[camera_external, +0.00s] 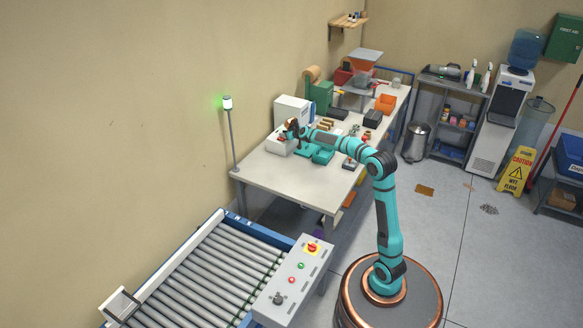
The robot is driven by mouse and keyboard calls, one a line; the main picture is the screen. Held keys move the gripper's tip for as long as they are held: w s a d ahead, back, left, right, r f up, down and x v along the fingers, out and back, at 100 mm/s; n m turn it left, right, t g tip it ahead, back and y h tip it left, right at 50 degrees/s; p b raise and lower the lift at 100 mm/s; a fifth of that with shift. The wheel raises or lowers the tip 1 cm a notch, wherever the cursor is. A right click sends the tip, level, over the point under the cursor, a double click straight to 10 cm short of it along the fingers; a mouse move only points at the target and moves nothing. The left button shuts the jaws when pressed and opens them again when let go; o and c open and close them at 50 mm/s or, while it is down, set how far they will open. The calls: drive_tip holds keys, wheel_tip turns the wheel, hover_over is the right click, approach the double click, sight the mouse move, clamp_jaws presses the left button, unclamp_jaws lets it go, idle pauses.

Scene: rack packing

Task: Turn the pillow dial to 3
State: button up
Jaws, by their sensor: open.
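My arm reaches over the workbench (285,181) from the right. My gripper (287,135) is open at its far left end, over or against a low white machine (277,147). The fingertips are small and dark against it. I cannot tell whether they touch anything. A small reddish part shows beside the fingers. No dial marked for the pillow can be made out, and its setting cannot be read; the gripper may hide it.
A taller white box (293,109) stands just behind my gripper. Teal trays (322,155) lie under my forearm. A roller conveyor (205,270) and a control panel (290,285) with a black knob and coloured buttons are in front. The bench's front left corner is clear.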

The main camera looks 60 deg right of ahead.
drive_tip(key=v, duration=1.7)
drive_tip(key=shift+s, duration=0.2)
drive_tip(key=shift+w, duration=0.1)
drive_tip(key=w+d+r+n+g+y, duration=0.4)
drive_tip(key=w+r, duration=0.4)
drive_tip(key=w, duration=0.4)
drive_tip(key=s+d+r+n+g+y, duration=0.2)
drive_tip(key=d+n+g+y, duration=0.15)
drive_tip(key=d+g, duration=0.2)
drive_tip(key=shift+t+h, duration=0.25)
drive_tip(key=shift+t, duration=0.2)
drive_tip(key=x, duration=1.6)
drive_tip(key=shift+w+d+f, duration=0.1)
drive_tip(key=shift+w+f, duration=0.05)
drive_tip(key=shift+f, duration=0.25)
